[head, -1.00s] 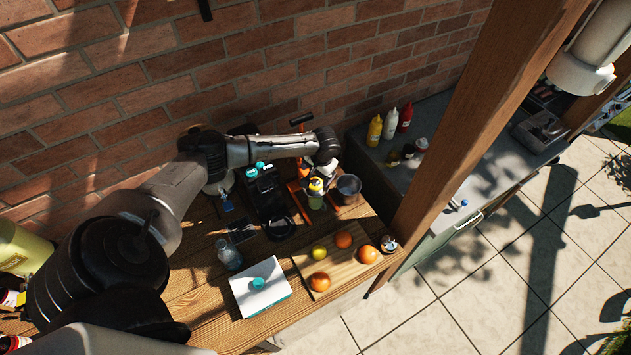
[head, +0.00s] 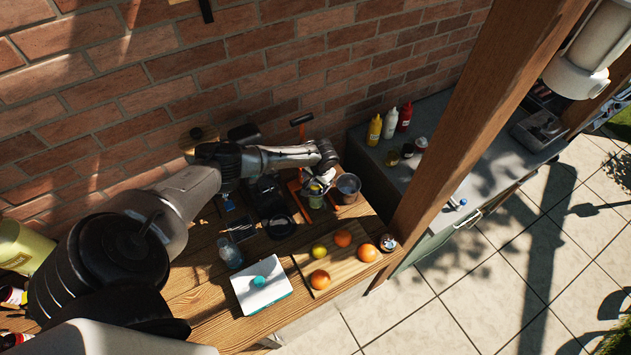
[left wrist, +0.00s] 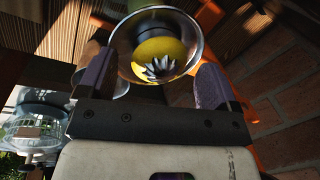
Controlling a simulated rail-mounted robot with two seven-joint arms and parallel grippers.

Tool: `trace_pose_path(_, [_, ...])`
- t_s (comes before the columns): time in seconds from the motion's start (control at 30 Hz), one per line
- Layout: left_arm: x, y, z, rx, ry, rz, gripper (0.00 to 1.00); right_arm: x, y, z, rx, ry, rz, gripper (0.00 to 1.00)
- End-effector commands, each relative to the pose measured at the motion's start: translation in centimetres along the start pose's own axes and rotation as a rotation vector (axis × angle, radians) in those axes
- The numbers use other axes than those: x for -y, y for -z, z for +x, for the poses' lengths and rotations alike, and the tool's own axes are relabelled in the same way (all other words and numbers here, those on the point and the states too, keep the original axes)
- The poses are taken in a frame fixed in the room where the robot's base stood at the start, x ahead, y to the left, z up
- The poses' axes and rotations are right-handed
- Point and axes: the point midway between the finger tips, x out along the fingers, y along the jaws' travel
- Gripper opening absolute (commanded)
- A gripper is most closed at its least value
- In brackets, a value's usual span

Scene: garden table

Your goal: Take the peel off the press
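The press (head: 304,197) is an orange-framed stand near the wall at the right end of the wooden table. In the left wrist view a yellow peel (left wrist: 150,48) sits in the metal bowl (left wrist: 187,26) of the press, with a pale toothed cone showing at its middle. My left gripper (head: 314,184) is at the press; in the left wrist view its two fingers (left wrist: 156,60) stand wide apart, one on each side of the bowl and peel. Contact with the peel cannot be told. In the head view the gripper hides the peel. My right gripper is not in view.
A dark metal pot (head: 348,188) stands close to the right of the press. A cutting board (head: 340,273) with several fruits, a white box (head: 250,296) and a clear bottle (head: 230,253) are in front. A wooden post (head: 440,165) rises on the right.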

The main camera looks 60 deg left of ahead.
Motion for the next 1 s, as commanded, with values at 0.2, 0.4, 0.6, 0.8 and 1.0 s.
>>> trace_pose_path(0.2, [0.0, 0.0, 0.0, 0.000, 0.000, 0.000, 0.64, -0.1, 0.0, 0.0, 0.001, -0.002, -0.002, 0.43])
trace_pose_path(0.4, [0.0, 0.0, 0.0, 0.000, 0.000, 0.000, 0.45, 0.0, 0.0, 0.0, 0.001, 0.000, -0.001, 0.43])
trace_pose_path(0.6, [0.0, 0.0, 0.0, 0.000, 0.000, 0.000, 0.30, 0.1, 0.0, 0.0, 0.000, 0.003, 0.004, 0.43])
trace_pose_path(0.8, [0.1, 0.0, -0.1, 0.000, 0.000, 0.000, 0.30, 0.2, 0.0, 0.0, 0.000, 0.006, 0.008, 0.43])
trace_pose_path(1.0, [0.2, 0.1, -1.3, -0.002, -0.001, 0.000, 0.30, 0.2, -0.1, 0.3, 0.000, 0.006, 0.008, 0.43])
